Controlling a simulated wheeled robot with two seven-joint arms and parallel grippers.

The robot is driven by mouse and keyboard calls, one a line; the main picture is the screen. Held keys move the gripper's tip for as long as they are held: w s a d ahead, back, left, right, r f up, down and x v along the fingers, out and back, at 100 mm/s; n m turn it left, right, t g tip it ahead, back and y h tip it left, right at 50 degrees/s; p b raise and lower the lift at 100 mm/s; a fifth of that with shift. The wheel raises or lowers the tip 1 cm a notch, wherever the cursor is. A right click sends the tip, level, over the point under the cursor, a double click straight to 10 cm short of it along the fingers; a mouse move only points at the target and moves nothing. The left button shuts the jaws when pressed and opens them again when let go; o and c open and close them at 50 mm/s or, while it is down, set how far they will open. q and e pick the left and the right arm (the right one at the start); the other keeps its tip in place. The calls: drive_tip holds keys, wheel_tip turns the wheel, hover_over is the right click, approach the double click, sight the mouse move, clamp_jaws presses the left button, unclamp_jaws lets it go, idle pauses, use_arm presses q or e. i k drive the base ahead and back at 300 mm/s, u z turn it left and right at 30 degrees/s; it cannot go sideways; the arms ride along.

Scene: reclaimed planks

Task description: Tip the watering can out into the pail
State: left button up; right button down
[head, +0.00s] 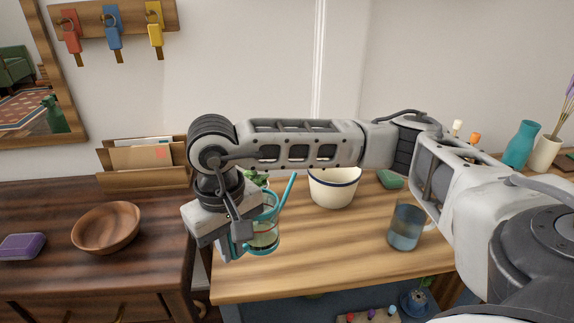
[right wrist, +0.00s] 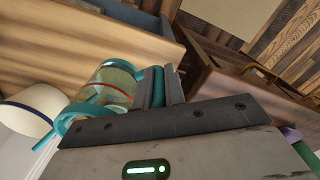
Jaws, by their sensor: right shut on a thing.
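The watering can (head: 265,236) has a clear body with teal trim and a teal spout (head: 289,188). My right gripper (head: 236,240) is shut on its teal handle, at the left side of the can. The can looks roughly upright near the left end of the light table, its spout pointing up and right towards the pail. The right wrist view shows the can (right wrist: 112,82) beside the fingers (right wrist: 160,87). The pail (head: 334,190) is white with a dark blue rim and stands right of the can; it also shows in the right wrist view (right wrist: 28,112). My left gripper is out of view.
A blue-grey glass mug (head: 406,230) and a green block (head: 390,179) are on the light table (head: 320,270). A plant (head: 257,178) is partly hidden behind the can. A wooden bowl (head: 105,228) and letter rack (head: 145,175) stand on the dark dresser at left.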

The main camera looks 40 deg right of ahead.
sight(334, 188)
drive_tip(key=u, duration=1.05)
drive_tip(key=k, duration=1.1)
drive_tip(key=z, duration=1.3)
drive_tip(key=i, duration=1)
